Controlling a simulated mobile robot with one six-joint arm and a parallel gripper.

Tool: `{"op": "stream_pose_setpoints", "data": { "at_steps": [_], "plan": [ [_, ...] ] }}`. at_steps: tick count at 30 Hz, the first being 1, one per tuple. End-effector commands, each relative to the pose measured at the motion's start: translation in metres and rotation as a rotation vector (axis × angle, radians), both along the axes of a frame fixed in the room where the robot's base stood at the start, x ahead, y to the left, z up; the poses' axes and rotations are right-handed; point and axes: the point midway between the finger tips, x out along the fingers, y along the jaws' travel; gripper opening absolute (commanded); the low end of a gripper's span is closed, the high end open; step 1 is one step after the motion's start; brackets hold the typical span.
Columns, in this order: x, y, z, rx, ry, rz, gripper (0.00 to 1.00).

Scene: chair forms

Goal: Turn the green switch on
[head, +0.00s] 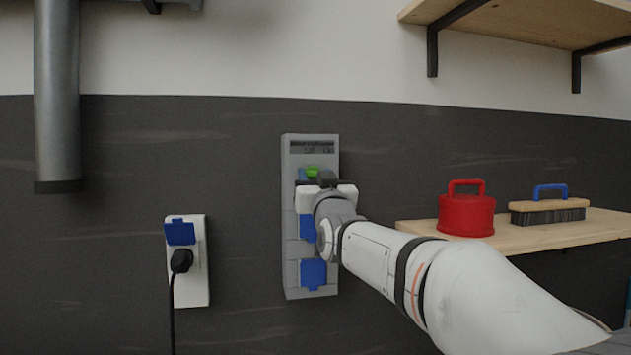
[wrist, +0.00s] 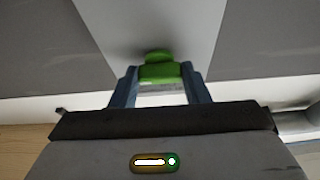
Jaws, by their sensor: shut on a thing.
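The green switch (head: 313,172) is on the upper part of a grey panel (head: 291,270) mounted on the dark wall. Only the top of the switch shows above my gripper (head: 318,182) in the head view. In the wrist view, the green switch (wrist: 159,70) sits between the two fingers of my gripper (wrist: 160,84), which are shut on it. The fingers hide its sides. I cannot tell from these frames which position the switch is in.
Blue socket covers (head: 313,274) are lower on the panel. A white socket (head: 193,288) with a black plug (head: 181,261) is to the left. A wooden shelf (head: 540,239) at right holds a red lidded pot (head: 466,215) and a brush (head: 547,211).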

Motion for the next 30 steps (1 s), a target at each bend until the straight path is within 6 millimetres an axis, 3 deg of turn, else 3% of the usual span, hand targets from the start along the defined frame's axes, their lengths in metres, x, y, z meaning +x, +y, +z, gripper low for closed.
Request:
{"op": "stream_pose_setpoints", "data": {
  "at_steps": [7, 8, 15, 23, 30],
  "plan": [
    [0.001, 0.001, -0.004, -0.001, 0.007, 0.002, 0.19],
    [0.001, 0.001, -0.004, -0.001, 0.007, 0.002, 0.43],
    [0.0, 0.0, -0.002, 0.0, 0.003, 0.0, 0.63],
    [-0.001, 0.0, -0.001, 0.0, 0.001, 0.0, 0.64],
    [-0.027, -0.008, -0.013, -0.001, 0.001, 0.001, 0.64]
  ]
}}
